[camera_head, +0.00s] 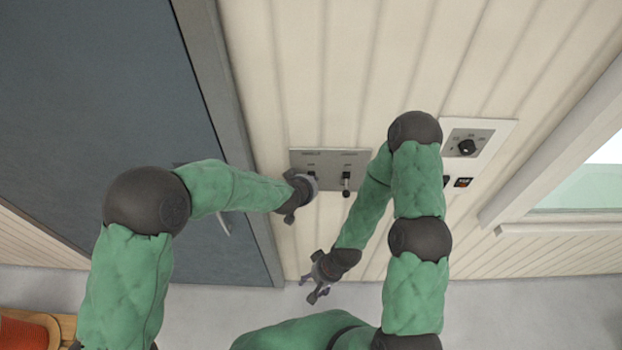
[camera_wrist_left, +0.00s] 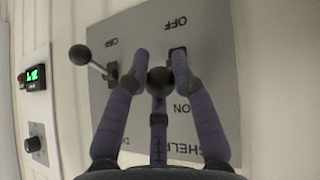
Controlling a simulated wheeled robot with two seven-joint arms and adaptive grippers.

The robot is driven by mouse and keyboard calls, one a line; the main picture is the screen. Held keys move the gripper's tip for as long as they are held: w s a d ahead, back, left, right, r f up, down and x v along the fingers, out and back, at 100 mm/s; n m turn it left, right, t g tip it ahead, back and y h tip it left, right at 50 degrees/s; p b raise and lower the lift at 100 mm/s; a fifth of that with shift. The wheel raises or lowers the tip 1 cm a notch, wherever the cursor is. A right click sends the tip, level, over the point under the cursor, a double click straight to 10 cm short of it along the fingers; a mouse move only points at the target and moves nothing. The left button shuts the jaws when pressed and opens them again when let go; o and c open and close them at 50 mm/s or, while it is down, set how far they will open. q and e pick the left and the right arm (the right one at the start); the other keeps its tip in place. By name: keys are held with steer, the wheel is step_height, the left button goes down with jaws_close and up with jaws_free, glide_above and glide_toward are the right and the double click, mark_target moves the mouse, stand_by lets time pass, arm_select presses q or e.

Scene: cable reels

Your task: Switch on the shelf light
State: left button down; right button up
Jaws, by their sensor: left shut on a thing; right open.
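A grey switch panel (camera_head: 330,155) with two black ball-ended levers is on the wall. It shows upside down in the left wrist view (camera_wrist_left: 215,75), with "SHELF", "ON" and "OFF" lettering beside one lever. My left gripper (camera_head: 300,192) is at that shelf light lever, the left one in the head view. The lever's exact tilt is hard to tell. My right gripper (camera_head: 317,282) is open and empty, below the panel and apart from it.
The other lever (camera_head: 346,184) points down, towards its "OFF" label. A plate with a rotary dial (camera_head: 467,147) and a small display unit (camera_head: 463,182) are to the right. A dark door (camera_head: 110,90) is on the left, a window (camera_head: 585,180) on the far right.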

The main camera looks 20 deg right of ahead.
arm_select(q)
steer(key=shift+w+r+p, duration=0.15)
steer(key=shift+r+p, duration=0.1)
steer(key=shift+p, duration=0.4)
steer(key=c, duration=1)
jaws_free()
steer(key=shift+f, duration=0.1)
steer(key=v, duration=1.2)
steer(key=shift+w, duration=0.1)
